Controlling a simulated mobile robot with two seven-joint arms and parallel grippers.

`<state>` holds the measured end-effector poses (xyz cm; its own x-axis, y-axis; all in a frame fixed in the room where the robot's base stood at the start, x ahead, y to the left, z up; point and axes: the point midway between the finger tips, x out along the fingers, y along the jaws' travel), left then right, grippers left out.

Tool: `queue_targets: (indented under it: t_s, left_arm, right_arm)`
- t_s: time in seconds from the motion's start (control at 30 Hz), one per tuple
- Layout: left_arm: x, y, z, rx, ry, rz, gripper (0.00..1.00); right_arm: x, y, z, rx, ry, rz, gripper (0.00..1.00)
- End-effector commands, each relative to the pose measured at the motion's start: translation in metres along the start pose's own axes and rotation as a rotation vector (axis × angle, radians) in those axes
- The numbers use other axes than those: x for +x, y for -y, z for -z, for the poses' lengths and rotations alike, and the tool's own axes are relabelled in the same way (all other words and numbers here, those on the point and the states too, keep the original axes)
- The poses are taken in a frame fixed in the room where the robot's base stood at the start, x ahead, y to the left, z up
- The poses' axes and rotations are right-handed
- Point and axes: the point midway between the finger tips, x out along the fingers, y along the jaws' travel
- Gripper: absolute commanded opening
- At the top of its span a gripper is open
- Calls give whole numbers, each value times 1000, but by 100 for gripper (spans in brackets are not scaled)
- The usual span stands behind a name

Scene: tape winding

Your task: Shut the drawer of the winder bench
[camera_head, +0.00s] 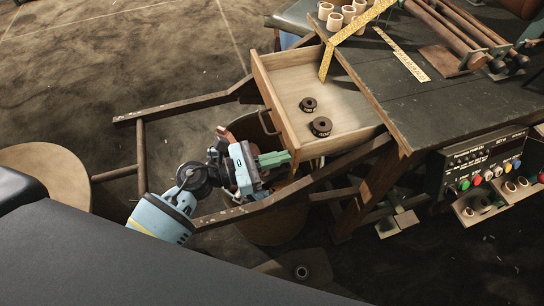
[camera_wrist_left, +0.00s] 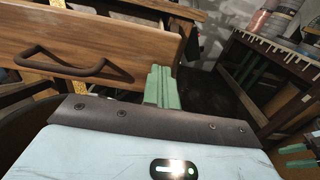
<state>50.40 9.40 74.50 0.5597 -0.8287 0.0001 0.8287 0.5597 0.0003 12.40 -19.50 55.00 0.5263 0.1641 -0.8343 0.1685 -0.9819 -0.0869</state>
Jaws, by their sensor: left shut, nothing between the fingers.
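The winder bench (camera_head: 440,100) stands at the right with a dark top. Its wooden drawer (camera_head: 345,90) is pulled out to the left, and two dark rolls (camera_head: 320,126) lie inside it. The drawer front carries a dark bar handle (camera_head: 268,122), which also shows in the left wrist view (camera_wrist_left: 72,66). My left gripper (camera_head: 274,159) has green fingers and is shut and empty. It is near the lower end of the drawer front, beyond the handle. In the left wrist view its fingertips (camera_wrist_left: 161,72) overlap the front's right end; I cannot tell whether they touch.
A yellow folding ruler (camera_head: 345,38) hangs over the bench edge above the drawer. A round bin (camera_head: 270,225) and wooden frame bars (camera_head: 300,188) lie below my left gripper. A control panel (camera_head: 485,160) hangs under the bench. Open floor lies at upper left.

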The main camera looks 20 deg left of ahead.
Motion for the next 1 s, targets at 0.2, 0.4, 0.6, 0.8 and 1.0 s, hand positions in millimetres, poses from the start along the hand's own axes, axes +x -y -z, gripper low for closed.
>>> queue_targets:
  t_s: [0.2,0.4,0.6,0.8,1.0]
  left_arm:
    - [0,0,0,0,0,0,0]
    - [10,0,0,0,1,1,0]
    - [42,0,0,1,2,2,0]
    - [90,0,1,1,2,2,0]
    - [135,0,1,0,1,1,0]
  right_arm:
    - [0,-1,-1,-6,1,1,36]
    - [1,-2,-2,-8,4,1,36]
    - [6,-2,-7,-7,10,1,36]
    - [13,-3,-12,-9,13,1,36]
    - [23,-4,-15,-12,14,0,36]
